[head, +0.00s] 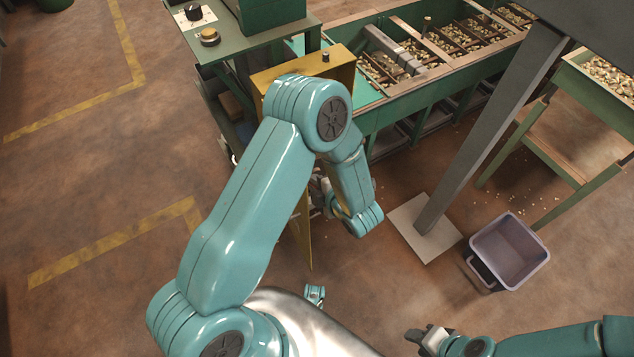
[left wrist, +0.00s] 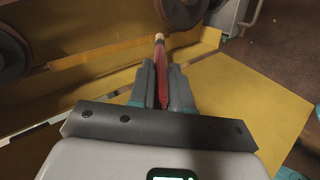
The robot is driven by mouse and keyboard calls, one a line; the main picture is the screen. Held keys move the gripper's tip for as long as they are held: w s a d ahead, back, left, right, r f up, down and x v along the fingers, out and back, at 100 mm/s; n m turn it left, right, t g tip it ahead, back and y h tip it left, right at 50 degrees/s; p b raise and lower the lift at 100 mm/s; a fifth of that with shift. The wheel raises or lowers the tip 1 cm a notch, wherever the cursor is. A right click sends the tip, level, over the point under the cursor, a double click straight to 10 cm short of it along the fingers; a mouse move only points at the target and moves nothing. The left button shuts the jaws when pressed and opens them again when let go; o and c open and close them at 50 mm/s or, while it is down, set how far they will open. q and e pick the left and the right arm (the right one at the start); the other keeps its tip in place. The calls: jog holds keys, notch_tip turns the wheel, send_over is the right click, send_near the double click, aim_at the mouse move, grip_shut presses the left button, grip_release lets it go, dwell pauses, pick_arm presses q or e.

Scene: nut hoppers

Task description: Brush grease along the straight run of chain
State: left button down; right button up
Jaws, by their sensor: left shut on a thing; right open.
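My left gripper (left wrist: 163,72) is shut on a brush (left wrist: 163,85) with a red handle; its pale tip (left wrist: 159,38) points away from me, in front of the yellow housing (left wrist: 90,75). Two dark round wheels (left wrist: 181,9) show inside the housing, one at the upper left and one at the top, close to the brush tip. I cannot make out the chain itself, nor whether the tip touches anything. In the head view my left arm hides most of the gripper and the housing's inside. My right gripper (head: 425,340) is open and empty at the bottom.
The yellow housing (head: 340,72) has a hanging yellow panel (head: 303,240) below it. Green hoppers (head: 395,107) with nuts stand behind. A grey post (head: 490,130) and a lilac bin (head: 545,252) stand to the right. The floor at left is clear.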

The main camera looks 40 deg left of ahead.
pick_arm(q)
notch_tip(320, 180, down, 2)
jog(key=shift+b, duration=0.5)
jog(key=shift+s+d+p, duration=0.1)
jog(key=shift+s+d, duration=0.3)
jog(key=shift+d, duration=0.5)
jog(key=shift+s+d+p, duration=0.1)
jog(key=shift+s+d, duration=0.25)
jog(key=shift+d, duration=0.6)
jog(key=shift+s+d+p, duration=0.1)
jog(key=shift+s+d, duration=0.3)
jog(key=shift+d, duration=0.6)
jog(key=shift+s+d, duration=0.3)
jog(key=shift+d, duration=0.35)
jog(key=shift+s+d, duration=0.25)
jog(key=shift+d, duration=0.4)
